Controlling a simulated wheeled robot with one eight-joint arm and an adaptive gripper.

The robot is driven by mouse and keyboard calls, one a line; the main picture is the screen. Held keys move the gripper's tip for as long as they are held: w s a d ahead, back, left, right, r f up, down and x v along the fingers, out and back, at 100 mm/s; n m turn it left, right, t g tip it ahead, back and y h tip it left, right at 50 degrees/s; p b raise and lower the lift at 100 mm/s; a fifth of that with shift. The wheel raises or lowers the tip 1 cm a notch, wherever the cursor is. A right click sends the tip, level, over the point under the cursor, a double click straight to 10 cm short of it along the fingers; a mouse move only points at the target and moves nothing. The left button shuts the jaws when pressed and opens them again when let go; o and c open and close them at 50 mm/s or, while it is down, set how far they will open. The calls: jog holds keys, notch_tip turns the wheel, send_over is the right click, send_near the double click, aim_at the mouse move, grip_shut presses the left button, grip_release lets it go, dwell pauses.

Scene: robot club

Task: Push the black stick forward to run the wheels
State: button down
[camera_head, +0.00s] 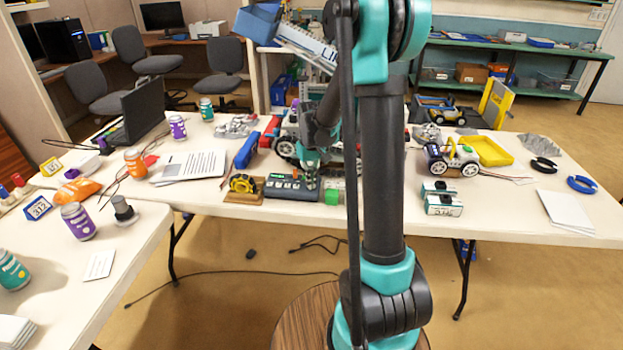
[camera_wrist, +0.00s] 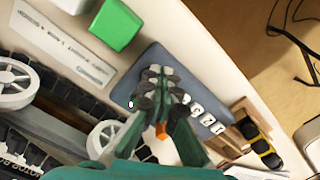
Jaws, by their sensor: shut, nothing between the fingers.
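A dark grey-blue control box (camera_head: 290,193) stands at the front edge of the middle table, with a row of light buttons on top. It also shows in the wrist view (camera_wrist: 152,57) below my fingers. My gripper (camera_head: 311,178) is over the right part of the box, and its shut fingertips show in the wrist view (camera_wrist: 160,82) with nothing between them. I cannot make out the black stick; the fingers cover that part of the box. Whether they touch anything there I cannot tell. A wheeled machine with white wheels (camera_wrist: 108,134) stands behind the box, largely hidden by my arm in the head view.
Two small teal-and-white boxes (camera_head: 443,205) and a toy car (camera_head: 452,160) are farther right. A blue bar (camera_head: 247,150) lies behind the tape measure.

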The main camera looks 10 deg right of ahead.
jog(key=shift+s+a, duration=0.1)
jog(key=shift+s, duration=0.05)
jog(key=shift+s+a, duration=0.25)
jog(key=shift+s, duration=0.5)
jog(key=shift+s+a, duration=0.2)
jog(key=shift+s, duration=0.55)
notch_tip(320, 180, up, 7)
dwell(0.4)
